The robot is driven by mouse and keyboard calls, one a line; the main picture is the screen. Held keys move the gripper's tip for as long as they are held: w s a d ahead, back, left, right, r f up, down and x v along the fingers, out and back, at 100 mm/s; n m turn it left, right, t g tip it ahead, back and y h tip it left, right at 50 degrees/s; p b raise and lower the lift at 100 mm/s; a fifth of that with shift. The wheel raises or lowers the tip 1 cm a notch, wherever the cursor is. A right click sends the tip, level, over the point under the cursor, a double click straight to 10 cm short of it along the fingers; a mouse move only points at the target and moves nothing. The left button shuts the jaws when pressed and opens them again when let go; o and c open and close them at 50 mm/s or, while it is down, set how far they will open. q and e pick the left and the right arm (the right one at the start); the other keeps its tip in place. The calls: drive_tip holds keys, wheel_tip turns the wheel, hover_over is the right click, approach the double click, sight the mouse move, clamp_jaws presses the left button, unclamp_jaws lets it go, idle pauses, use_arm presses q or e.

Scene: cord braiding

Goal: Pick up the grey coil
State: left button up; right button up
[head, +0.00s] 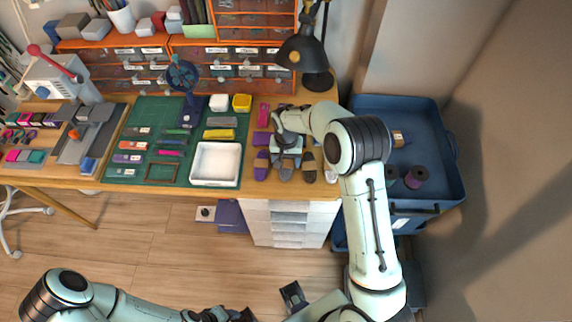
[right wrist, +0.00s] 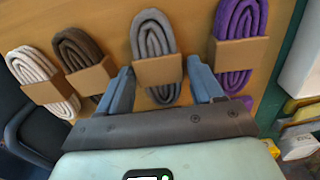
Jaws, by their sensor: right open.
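The grey coil (right wrist: 152,38) is an oblong loop of grey cord with a tan band (right wrist: 158,71) around it. It lies on the wooden table between a brown coil and a purple coil. In the head view the grey coil (head: 286,173) shows partly below my right gripper (head: 286,152). In the right wrist view my right gripper (right wrist: 160,70) is open, with one blue-grey finger on each side of the grey coil's banded end. I cannot tell whether the fingers touch it. My left arm reaches in at the bottom left of the head view; its jaws are unclear.
The brown coil (right wrist: 78,48), white coil (right wrist: 35,68) and purple coil (right wrist: 238,30) lie close by, each banded. A white tray (head: 215,182) stands on the green mat (head: 134,172). A blue bin (head: 433,136) is right of the table, and a black lamp (head: 301,53) stands behind.

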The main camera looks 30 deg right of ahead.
drive_tip(key=c, duration=0.9)
